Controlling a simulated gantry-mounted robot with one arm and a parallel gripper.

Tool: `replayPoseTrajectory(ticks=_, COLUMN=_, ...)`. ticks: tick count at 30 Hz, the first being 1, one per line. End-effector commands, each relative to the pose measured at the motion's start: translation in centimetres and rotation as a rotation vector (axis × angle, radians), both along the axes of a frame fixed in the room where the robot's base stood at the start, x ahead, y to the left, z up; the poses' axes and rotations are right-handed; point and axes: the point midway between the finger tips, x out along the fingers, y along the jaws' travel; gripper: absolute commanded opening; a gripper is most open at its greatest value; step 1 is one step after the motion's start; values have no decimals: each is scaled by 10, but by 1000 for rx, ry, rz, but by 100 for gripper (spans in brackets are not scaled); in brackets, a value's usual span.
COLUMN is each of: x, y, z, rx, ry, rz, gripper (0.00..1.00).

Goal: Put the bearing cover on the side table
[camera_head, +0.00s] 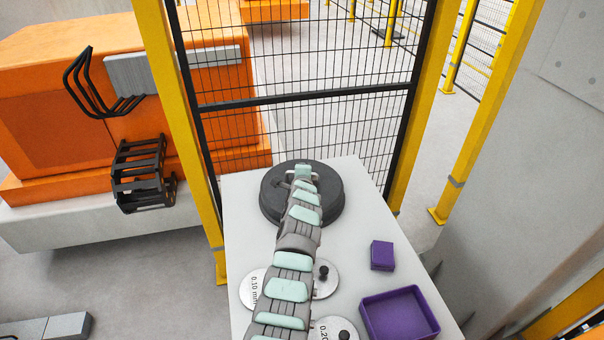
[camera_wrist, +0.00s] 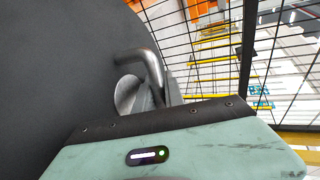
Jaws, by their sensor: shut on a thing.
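The bearing cover (camera_head: 333,205) is a dark grey round disc at the far end of the light grey side table (camera_head: 359,230). It appears to rest on the tabletop, though the contact underneath is hidden. My gripper (camera_head: 303,174) is over the cover, shut on its metal handle. In the wrist view the cover (camera_wrist: 55,70) fills the left side, and its bent handle (camera_wrist: 150,65) runs down to my gripper (camera_wrist: 150,100). The fingertips are mostly hidden behind the gripper body.
Round metal discs with black knobs (camera_head: 323,272) lie nearer on the table, partly under my arm. A small purple box (camera_head: 382,255) and an open purple tray (camera_head: 434,325) stand at the right. A mesh fence (camera_head: 300,100) with yellow posts (camera_head: 180,130) rises behind the table.

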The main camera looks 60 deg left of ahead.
Motion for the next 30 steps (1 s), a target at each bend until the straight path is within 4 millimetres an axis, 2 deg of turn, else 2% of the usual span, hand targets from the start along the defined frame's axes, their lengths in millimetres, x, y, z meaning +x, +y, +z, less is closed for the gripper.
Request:
replayPoseTrajectory(ticks=8, x=1, y=0, z=1, rx=2, ry=-1, rz=-1, gripper=0)
replayPoseTrajectory(ticks=9, x=1, y=0, z=0, rx=1, ry=-1, rz=-1, gripper=16)
replayPoseTrajectory(ticks=16, x=0, y=0, z=0, rx=1, ry=0, rz=0, gripper=34)
replayPoseTrajectory(ticks=30, x=-1, y=-1, z=0, rx=-3, ry=3, rz=1, gripper=35)
